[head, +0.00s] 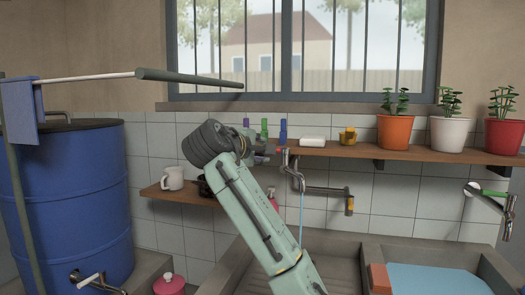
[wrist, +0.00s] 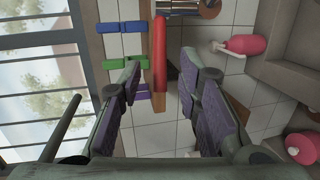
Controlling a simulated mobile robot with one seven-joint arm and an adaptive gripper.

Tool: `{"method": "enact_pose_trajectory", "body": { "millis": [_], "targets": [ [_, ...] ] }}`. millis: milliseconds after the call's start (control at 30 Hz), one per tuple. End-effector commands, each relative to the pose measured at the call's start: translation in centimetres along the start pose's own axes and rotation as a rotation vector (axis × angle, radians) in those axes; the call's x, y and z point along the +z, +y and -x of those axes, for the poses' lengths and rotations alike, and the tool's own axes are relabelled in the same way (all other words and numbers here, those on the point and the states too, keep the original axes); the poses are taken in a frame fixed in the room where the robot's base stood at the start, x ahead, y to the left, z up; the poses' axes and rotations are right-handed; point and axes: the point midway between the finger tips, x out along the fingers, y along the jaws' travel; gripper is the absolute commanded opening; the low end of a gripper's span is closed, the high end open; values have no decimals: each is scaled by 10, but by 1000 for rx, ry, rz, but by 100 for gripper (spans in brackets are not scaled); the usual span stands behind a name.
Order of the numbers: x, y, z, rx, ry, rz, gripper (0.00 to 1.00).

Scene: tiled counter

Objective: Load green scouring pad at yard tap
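In the head view my arm mostly hides the gripper. The tap (head: 292,165) runs a thin stream of water (head: 301,215) to the right of my arm.
A red bar (wrist: 159,50) runs along the shelf edge between the fingers. A mug (head: 172,178) stands on a lower shelf. A blue barrel (head: 70,200) and pole (head: 185,78) are left.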

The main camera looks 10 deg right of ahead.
Motion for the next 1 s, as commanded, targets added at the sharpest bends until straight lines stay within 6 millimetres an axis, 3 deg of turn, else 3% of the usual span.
{"method": "enact_pose_trajectory", "body": {
  "millis": [200,400,600,1000],
  "targets": [
    [-1,1,50,3,4,1,31],
    [-1,0,79,2,2,1,31],
    [0,0,88,1,0,1,31],
    [0,0,88,0,1,1,31]
  ]
}}
